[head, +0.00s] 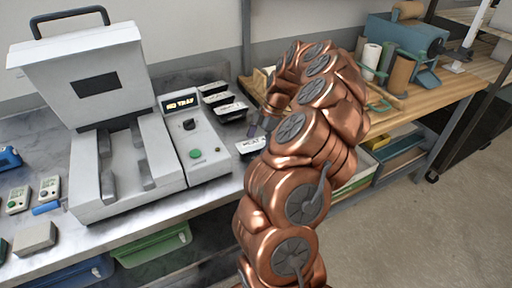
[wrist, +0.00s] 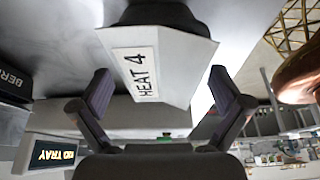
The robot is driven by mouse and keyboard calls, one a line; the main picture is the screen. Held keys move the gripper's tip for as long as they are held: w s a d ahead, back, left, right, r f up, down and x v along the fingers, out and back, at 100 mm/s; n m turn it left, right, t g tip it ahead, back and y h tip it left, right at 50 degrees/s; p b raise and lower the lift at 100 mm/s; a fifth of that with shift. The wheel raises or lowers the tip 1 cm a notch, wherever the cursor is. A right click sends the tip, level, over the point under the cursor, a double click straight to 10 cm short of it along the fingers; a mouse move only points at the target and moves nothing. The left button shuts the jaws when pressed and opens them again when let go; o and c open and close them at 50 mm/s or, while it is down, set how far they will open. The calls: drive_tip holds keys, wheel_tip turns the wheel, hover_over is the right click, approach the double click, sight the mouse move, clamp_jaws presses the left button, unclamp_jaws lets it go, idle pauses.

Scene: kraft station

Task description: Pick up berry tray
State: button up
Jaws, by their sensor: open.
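A dark tray with a white label starting "BERR" (wrist: 14,84) is cut off at the left edge of the wrist view. My gripper (wrist: 160,78) is open. In the wrist view a pale-sided tray, its label reading like "MEAT 4" (wrist: 138,75), lies ahead between the spread fingers, with gaps on both sides. In the head view my gripper (head: 262,126) is just above and behind that tray (head: 250,146), partly hidden by my arm.
A grey sealing machine (head: 115,165) stands left of the trays on the metal bench. Its control box (head: 190,150) displays "NO TRAY". A wooden bench (head: 450,85) with rolls and a blue machine (head: 410,45) is at the right. Open floor (head: 400,220) lies at the front right.

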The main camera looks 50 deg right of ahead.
drive_tip(key=shift+a+f, duration=0.15)
drive_tip(key=shift+f, duration=0.2)
drive_tip(key=c, duration=1.3)
drive_tip(key=shift+o, duration=0.2)
drive_tip(key=shift+w+r, duration=0.1)
